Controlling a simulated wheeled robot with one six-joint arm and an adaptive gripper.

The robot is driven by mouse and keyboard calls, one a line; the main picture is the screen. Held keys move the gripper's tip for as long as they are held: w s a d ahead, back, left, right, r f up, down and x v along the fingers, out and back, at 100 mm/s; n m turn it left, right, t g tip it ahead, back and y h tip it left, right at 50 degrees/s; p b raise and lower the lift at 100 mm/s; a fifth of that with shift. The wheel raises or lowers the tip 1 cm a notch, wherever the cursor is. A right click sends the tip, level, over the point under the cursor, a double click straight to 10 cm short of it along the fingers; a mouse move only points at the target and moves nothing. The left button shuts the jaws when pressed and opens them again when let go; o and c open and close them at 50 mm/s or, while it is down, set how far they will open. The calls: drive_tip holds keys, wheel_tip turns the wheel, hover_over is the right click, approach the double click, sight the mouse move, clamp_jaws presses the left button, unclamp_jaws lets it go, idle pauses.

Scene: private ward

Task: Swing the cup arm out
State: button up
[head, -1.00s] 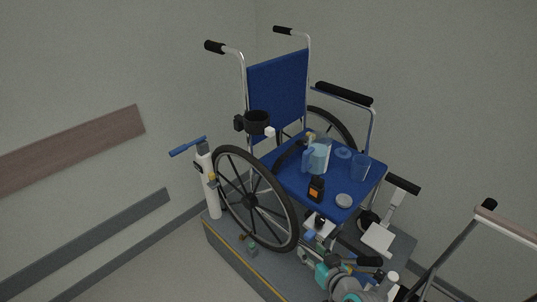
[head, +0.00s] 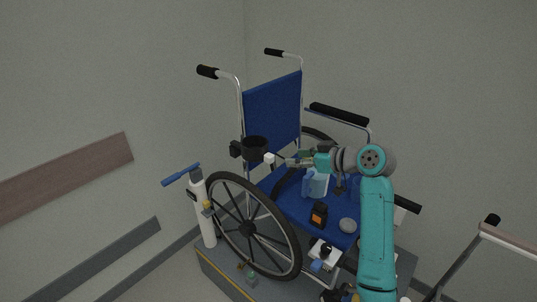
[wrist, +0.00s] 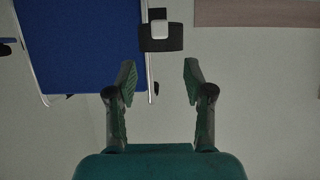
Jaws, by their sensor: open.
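The cup arm is a black ring-shaped cup holder (head: 255,148) clamped to the wheelchair's left upright, with a white block (head: 269,158) on its near side. In the wrist view the black holder (wrist: 160,43) and its pale block (wrist: 160,28) lie ahead, centred between my fingers. My gripper (head: 288,160) is just to the right of the white block, pointing at it. In the wrist view my gripper (wrist: 160,80) is open with nothing between its fingers. A small gap to the block seems to show; contact cannot be told.
The blue wheelchair seat (head: 285,205) below my arm carries a jug (head: 315,183), a black device (head: 318,214) and a round disc (head: 348,225). The blue backrest (head: 272,110) stands behind. A white cylinder (head: 205,215) with a blue handle stands left of the wheel (head: 249,229).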

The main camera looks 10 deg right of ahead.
sight(270, 155)
drive_tip(key=x, duration=1)
drive_tip(key=shift+w+a, duration=0.2)
drive_tip(key=shift+w, duration=0.2)
clamp_jaws()
